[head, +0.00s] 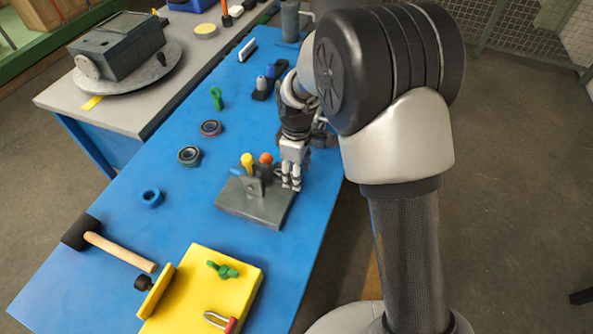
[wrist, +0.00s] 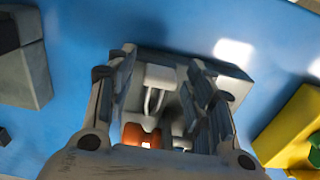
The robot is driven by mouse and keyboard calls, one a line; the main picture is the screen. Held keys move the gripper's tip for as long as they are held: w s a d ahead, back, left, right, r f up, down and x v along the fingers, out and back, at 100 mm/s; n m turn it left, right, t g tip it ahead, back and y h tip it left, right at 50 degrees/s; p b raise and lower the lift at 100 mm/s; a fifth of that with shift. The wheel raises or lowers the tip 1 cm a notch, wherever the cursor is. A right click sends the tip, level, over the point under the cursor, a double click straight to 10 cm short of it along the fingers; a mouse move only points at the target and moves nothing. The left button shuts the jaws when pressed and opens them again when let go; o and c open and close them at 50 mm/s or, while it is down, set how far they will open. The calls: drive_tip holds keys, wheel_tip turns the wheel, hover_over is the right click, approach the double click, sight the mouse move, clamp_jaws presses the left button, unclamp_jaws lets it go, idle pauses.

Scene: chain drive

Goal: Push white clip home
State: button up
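A grey block fixture (head: 258,207) sits on the blue table, with a yellow knob (head: 247,161) and an orange knob (head: 266,158) on top. My gripper (head: 291,180) points down at the right side of this fixture. In the wrist view my gripper (wrist: 160,98) has its two fingers apart, one on each side of a pale two-legged piece (wrist: 158,76), which looks like the white clip. I see no firm contact between fingers and clip. The orange knob (wrist: 140,134) shows between the finger bases. The clip cannot be made out in the head view, and its seating depth is unclear.
A yellow box (head: 205,290) with a green wing piece and a mallet (head: 118,250) lie at the front. A blue ring (head: 151,198) and dark rings (head: 189,155) lie left of the fixture. Dark pegs (head: 263,86) stand behind. The table's left middle is mostly clear.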

clamp_jaws()
idle(0.4)
